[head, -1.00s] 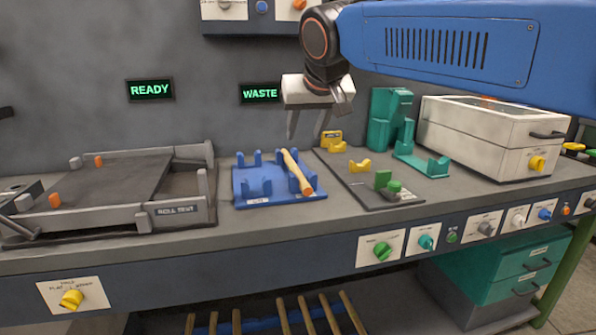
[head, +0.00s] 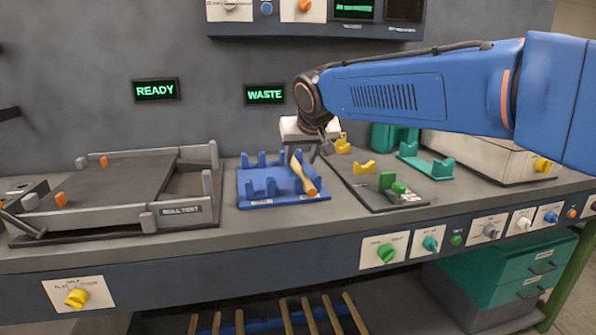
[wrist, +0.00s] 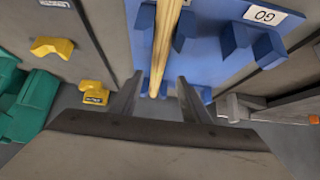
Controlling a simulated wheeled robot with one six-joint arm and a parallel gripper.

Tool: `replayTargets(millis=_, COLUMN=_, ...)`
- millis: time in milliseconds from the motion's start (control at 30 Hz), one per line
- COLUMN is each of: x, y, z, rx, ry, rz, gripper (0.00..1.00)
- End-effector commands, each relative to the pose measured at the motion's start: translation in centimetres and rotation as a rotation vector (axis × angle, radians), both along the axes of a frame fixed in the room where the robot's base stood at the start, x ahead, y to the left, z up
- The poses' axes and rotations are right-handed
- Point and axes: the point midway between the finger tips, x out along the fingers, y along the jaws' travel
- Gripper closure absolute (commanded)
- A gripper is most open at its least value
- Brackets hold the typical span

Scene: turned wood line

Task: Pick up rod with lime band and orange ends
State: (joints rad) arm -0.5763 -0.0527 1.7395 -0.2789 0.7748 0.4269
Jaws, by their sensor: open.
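A light wooden rod (head: 302,175) with an orange end rests in the right-hand cradles of a blue rack (head: 268,197). No lime band shows on it in these views. In the wrist view the rod (wrist: 164,40) runs down the picture toward the space between the fingers, over the blue rack (wrist: 205,65). My gripper (head: 305,157) is open, low over the far part of the rod. In the wrist view my gripper (wrist: 157,95) has one finger on each side of the rod's line. Whether the fingers reach down around the rod is unclear.
A grey plate with yellow cradles (head: 364,167) and green blocks (head: 387,181) stands right of the rack. A teal holder (head: 428,167) and a white box (head: 480,158) are farther right. The roll test frame (head: 110,190) is at left. Several rods (head: 313,316) lie below the bench.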

Motion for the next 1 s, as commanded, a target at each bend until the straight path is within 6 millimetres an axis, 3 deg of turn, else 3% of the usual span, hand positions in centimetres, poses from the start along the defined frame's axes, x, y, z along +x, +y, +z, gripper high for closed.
replayTargets(millis=400, x=2.9, y=0.3, z=-3.7, rx=-0.002, ry=0.003, rz=-0.001, gripper=0.58)
replayTargets(millis=667, x=3.2, y=0.4, z=-3.9, rx=0.000, ry=0.001, rz=0.000, gripper=0.58)
replayTargets(millis=833, x=3.1, y=0.4, z=-3.9, rx=0.000, ry=0.001, rz=0.000, gripper=0.98)
replayTargets(millis=1000, x=3.1, y=0.4, z=-3.9, rx=0.000, ry=0.000, rz=0.000, gripper=1.00)
